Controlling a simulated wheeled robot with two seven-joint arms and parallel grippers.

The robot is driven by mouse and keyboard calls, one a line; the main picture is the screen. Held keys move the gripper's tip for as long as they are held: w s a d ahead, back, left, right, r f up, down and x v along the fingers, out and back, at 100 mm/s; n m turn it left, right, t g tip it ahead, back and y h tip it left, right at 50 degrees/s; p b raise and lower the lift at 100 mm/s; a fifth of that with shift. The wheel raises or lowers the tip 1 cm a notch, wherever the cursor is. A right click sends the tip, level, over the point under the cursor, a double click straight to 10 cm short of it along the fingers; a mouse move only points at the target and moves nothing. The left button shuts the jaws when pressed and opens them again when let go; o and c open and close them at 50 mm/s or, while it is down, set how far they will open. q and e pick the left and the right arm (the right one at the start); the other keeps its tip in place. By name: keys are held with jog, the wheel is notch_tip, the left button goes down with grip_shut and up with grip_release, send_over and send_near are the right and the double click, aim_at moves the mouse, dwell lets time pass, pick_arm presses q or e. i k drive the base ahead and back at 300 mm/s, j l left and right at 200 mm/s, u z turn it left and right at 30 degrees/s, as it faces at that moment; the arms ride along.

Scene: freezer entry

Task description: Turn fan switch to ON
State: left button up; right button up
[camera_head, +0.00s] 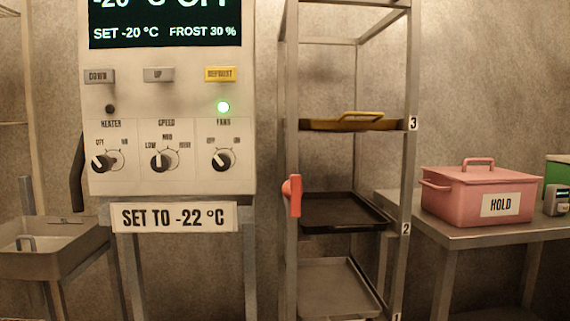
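The fan switch (222,160) is a black rotary knob under the label FANS, at the right of the lower row on the white control panel (165,185). OFF is printed at its upper left and ON at its upper right. Its pale pointer mark appears to lie on the left, OFF side, though it is small. Neither of my grippers shows in the head view, and nothing touches the knob.
HEATER (101,163) and SPEED (160,162) knobs sit left of the fan knob. A green lamp (223,107) glows above it. A rack (291,120) with an orange handle (292,195) stands close right. A pink box (470,205) sits on a table.

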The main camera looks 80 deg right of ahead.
aim_at(221, 162)
jog(key=z, duration=2.15)
